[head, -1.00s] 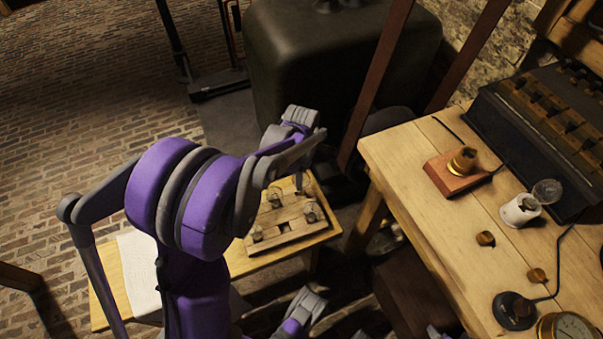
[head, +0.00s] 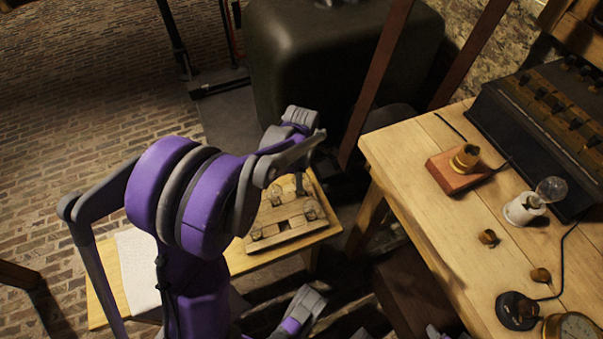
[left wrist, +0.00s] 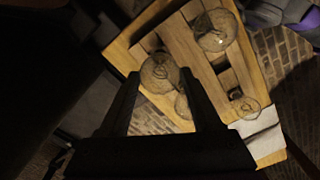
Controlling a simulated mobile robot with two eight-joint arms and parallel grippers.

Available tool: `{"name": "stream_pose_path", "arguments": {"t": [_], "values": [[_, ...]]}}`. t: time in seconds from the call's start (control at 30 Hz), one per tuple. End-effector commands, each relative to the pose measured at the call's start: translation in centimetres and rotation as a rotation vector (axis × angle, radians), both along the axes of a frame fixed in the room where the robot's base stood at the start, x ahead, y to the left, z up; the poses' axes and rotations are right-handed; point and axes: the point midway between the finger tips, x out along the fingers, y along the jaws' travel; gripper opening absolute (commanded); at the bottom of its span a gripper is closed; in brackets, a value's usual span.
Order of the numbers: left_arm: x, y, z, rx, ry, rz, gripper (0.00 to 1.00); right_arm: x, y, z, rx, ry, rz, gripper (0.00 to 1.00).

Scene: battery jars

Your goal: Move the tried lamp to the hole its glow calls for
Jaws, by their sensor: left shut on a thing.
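A wooden block rack (head: 285,222) with holes and glass lamps lies on the low wooden table. In the left wrist view, lamps show at the upper right (left wrist: 215,30) and lower right (left wrist: 243,104) of the rack. My left gripper (left wrist: 160,75) is over the rack, shut on a glass lamp (left wrist: 160,70) between its fingertips. No glow is clear. My left arm hides part of the low table in the head view.
On the right workbench (head: 410,165) stand a red-brown block with a brass socket (head: 465,158), a white socket (head: 522,209) with a clear bulb (head: 551,190), a dark switch box and a gauge (head: 572,328). A white cloth (head: 138,270) lies on the low table's left.

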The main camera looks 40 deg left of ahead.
Motion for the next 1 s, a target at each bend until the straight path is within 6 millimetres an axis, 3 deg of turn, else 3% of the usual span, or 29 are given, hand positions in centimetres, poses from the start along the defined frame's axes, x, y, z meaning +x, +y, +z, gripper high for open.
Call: {"name": "stream_pose_path", "arguments": {"t": [1.0], "values": [[0.0,0.0,-1.4,0.000,0.000,0.000,0.00,0.1,0.0,-1.2,0.000,0.004,0.000,0.66]]}}
